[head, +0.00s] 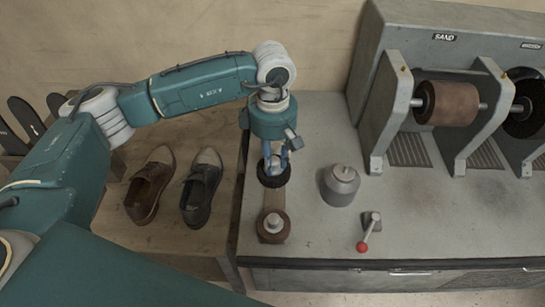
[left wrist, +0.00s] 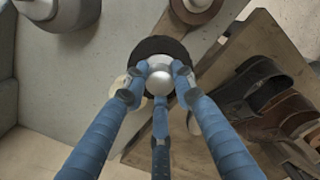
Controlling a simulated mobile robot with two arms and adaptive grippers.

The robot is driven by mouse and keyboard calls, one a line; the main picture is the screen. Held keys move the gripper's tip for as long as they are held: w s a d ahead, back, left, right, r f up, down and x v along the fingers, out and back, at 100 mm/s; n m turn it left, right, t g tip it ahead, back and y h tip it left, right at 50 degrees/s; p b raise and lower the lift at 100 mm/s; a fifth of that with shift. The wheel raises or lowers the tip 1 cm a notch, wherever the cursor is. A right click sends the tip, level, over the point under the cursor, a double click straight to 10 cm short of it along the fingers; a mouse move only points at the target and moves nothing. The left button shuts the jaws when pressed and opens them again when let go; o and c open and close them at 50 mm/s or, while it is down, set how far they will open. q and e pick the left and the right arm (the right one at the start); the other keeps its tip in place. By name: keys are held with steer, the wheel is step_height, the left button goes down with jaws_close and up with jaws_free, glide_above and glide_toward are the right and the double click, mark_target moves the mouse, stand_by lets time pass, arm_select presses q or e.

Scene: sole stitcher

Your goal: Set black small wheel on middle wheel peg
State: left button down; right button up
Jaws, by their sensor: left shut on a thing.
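My left gripper (head: 274,160) points down over the workbench. Its blue fingers are shut on the silver hub (left wrist: 160,78) of a black small wheel (head: 274,179). The wheel's dark rim also shows in the left wrist view (left wrist: 158,44). The wheel is level, over a narrow tan strip (head: 275,200) on the bench. I cannot tell whether it touches anything below. A brown wheel (head: 273,226) with a pale hub sits at the strip's near end. The middle wheel peg is not visible. My right gripper is not in view.
A grey metal canister (head: 340,186) and a red-knobbed lever (head: 367,236) stand to the right. A sanding machine with a brown drum (head: 446,103) fills the back right. Brown (head: 150,187) and black (head: 202,190) shoes lie on a wooden shelf at left.

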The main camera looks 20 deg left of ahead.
arm_select(q)
steer(key=shift+w+d+f+n, duration=0.15)
steer(key=shift+w+f+n, duration=0.05)
steer(key=shift+f+n, duration=0.2)
steer(key=shift+w+d+f+n, duration=0.1)
steer(key=shift+w+f+n, duration=0.05)
steer(key=shift+f+n, duration=0.25)
steer(key=shift+f, duration=0.1)
steer(key=shift+a+f, duration=0.1)
steer(key=shift+f, duration=0.35)
step_height(320, 180, down, 2)
steer(key=shift+b, duration=0.65)
steer(key=shift+f, duration=0.4)
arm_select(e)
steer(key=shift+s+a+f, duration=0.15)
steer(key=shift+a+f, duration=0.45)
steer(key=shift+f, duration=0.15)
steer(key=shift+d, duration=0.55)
arm_select(q)
steer(key=shift+b, duration=0.45)
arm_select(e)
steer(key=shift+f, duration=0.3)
arm_select(q)
steer(key=shift+f, duration=0.1)
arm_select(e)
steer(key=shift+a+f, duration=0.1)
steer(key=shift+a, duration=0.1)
